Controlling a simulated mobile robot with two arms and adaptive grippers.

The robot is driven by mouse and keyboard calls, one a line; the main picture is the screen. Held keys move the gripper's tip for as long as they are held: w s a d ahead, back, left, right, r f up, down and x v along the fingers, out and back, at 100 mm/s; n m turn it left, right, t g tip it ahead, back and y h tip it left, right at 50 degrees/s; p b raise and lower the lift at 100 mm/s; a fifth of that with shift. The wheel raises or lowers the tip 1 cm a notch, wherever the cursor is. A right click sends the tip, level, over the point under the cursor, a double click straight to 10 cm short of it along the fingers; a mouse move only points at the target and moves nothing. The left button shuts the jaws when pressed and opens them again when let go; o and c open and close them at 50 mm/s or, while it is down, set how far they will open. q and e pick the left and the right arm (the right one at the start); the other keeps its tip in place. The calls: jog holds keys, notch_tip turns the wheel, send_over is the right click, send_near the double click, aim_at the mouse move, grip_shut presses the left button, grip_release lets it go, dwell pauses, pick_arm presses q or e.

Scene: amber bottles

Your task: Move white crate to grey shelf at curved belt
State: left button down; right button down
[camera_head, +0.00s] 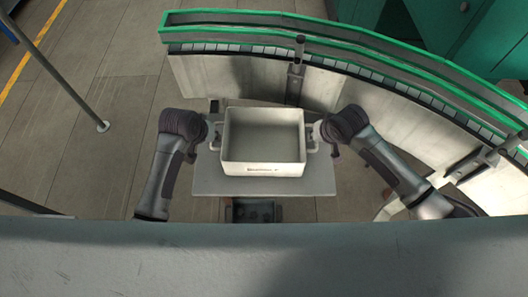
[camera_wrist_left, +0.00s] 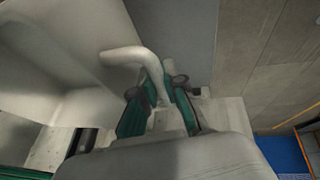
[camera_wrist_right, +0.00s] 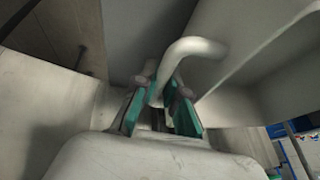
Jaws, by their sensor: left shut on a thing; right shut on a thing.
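The white crate (camera_head: 263,168) is an open, empty box in the middle of the head view, with a handle on each side. It is over the grey shelf (camera_head: 318,181), in front of the curved belt (camera_head: 340,50); whether it touches the shelf I cannot tell. My left gripper (camera_head: 212,135) is shut on the left handle, which shows in the left wrist view (camera_wrist_left: 135,56). My right gripper (camera_head: 314,135) is shut on the right handle, which shows in the right wrist view (camera_wrist_right: 190,48). The green-lined fingers (camera_wrist_left: 158,103) close around the handle; the right ones (camera_wrist_right: 160,102) do too.
The belt's pale side wall (camera_head: 225,77) stands just behind the crate. A metal post (camera_head: 70,85) stands on the floor at the left. A green machine (camera_head: 440,35) is at the back right. Open floor (camera_head: 90,150) lies to the left.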

pick_arm(q)
jog(key=c, duration=1.5)
grip_release()
jog(key=shift+p, duration=0.3)
pick_arm(e)
jog(key=c, duration=1.5)
grip_release()
jog(key=shift+d, duration=0.1)
pick_arm(q)
jog(key=shift+o, duration=1.4)
pick_arm(e)
jog(key=shift+o, duration=1.4)
pick_arm(q)
jog(key=shift+s+r, duration=0.1)
pick_arm(e)
jog(key=shift+s, duration=0.1)
jog(key=shift+r, duration=0.15)
